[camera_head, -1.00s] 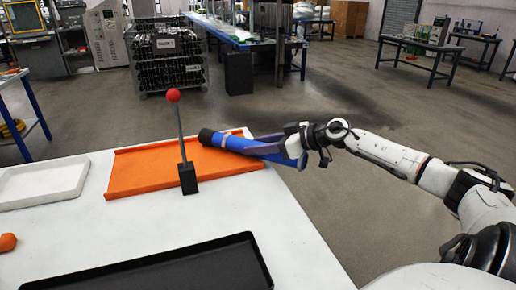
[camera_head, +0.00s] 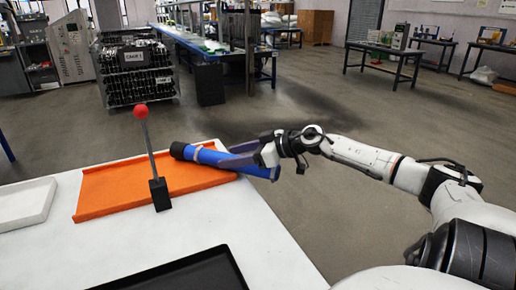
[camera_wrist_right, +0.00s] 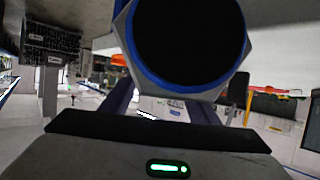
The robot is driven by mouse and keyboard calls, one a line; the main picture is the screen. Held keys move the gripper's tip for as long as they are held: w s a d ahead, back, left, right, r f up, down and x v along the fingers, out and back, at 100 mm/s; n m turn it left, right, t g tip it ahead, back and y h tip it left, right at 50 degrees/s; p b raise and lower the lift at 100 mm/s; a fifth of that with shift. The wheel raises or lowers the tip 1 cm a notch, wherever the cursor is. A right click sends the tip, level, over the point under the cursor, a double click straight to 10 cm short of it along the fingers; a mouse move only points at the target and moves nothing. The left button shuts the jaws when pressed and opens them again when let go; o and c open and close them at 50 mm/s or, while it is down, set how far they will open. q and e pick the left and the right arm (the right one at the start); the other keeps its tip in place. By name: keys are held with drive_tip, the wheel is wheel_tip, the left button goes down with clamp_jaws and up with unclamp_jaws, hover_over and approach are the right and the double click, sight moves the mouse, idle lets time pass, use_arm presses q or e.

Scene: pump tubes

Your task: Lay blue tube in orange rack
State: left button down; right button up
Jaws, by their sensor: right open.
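The blue tube (camera_head: 208,157), with a black end and a pale band, lies slanted across the right part of the orange rack (camera_head: 110,190). Its blue right end sticks out past the rack's right edge. My right gripper (camera_head: 243,155) is open around the tube near that end, with fingers on either side of it. I cannot tell whether the fingers touch it. In the right wrist view the tube's dark round end with its blue rim (camera_wrist_right: 140,62) fills the upper middle, between the fingers. My left gripper is not in view.
A black-based post with a red ball (camera_head: 141,111) stands at the rack's front edge. A white tray (camera_head: 25,204) is at the left and a black tray (camera_head: 190,275) is at the front. The white table (camera_head: 250,225) is bare right of the rack.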

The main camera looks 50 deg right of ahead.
drive_tip(key=p+v, duration=0.5)
drive_tip(key=v, duration=0.4)
drive_tip(key=shift+s+r, duration=0.25)
drive_tip(key=shift+s+d+r, duration=0.15)
drive_tip(key=shift+s+d, duration=0.1)
drive_tip(key=shift+s, duration=0.25)
drive_tip(key=shift+s, duration=0.1)
